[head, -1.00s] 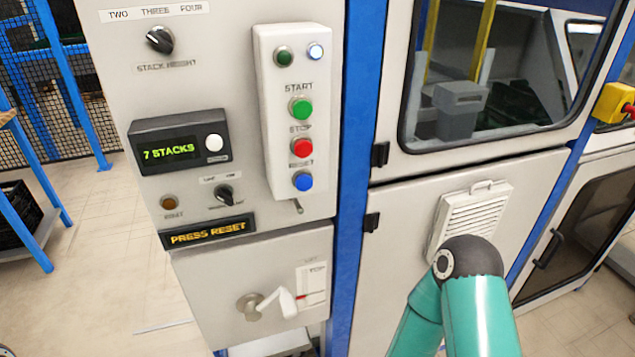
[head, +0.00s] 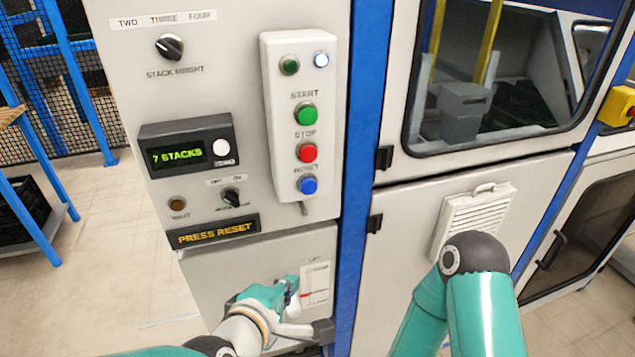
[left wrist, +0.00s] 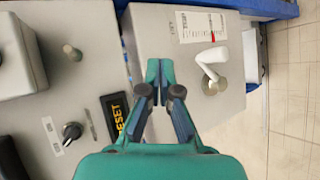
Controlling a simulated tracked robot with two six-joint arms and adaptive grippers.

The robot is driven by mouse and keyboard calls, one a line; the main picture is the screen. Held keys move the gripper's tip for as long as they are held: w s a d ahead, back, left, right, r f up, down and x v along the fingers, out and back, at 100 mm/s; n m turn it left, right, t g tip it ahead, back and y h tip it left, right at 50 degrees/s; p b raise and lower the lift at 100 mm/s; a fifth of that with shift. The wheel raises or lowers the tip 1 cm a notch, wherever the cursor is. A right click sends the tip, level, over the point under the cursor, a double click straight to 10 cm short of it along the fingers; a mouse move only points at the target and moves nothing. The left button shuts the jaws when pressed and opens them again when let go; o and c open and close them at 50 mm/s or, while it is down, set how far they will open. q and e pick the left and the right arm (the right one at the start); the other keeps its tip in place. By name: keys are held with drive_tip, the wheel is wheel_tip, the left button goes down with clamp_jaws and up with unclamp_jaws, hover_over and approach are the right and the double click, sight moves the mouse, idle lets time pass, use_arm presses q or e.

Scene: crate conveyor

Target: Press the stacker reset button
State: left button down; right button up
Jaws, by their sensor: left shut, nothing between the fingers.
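The blue reset button (head: 308,185) is the lowest on the white button box (head: 325,130), under the red stop button (head: 306,152) and green start button (head: 307,114). A display below reads "PRESS RESET" (head: 212,236). My left gripper (head: 292,286) is shut and empty, below the button box in front of the lower cabinet door. In the left wrist view the closed fingers (left wrist: 159,82) point at the panel between the reset display (left wrist: 117,116) and a white lever handle (left wrist: 209,66). The reset button does not show there. My right gripper is out of view.
A "7 STACKS" counter (head: 186,146) and a small selector knob (head: 231,197) sit left of the button box. A blue post (head: 361,120) and a vented door (head: 473,218) are to the right, with my right arm in front.

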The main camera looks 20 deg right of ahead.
sight(309, 187)
use_arm(q)
drive_tip(key=s+d+r+n+h, duration=0.1)
drive_tip(key=s+d+r+n, duration=0.1)
drive_tip(key=r, duration=0.5)
drive_tip(key=s+d+r+n+t+h, duration=0.1)
drive_tip(key=s+d+r+h, duration=0.1)
drive_tip(key=s+r, duration=0.3)
wheel_tip(309, 187, up, 3)
drive_tip(key=shift+d+r+n, duration=0.15)
drive_tip(key=shift+d+n, duration=0.25)
drive_tip(key=shift+d, duration=0.25)
drive_tip(key=w+b, duration=0.2)
drive_tip(key=w, duration=0.6)
drive_tip(key=shift+w+a, duration=0.15)
drive_tip(key=shift+w, duration=0.2)
drive_tip(key=shift+w, duration=0.15)
drive_tip(key=shift+w, duration=0.25)
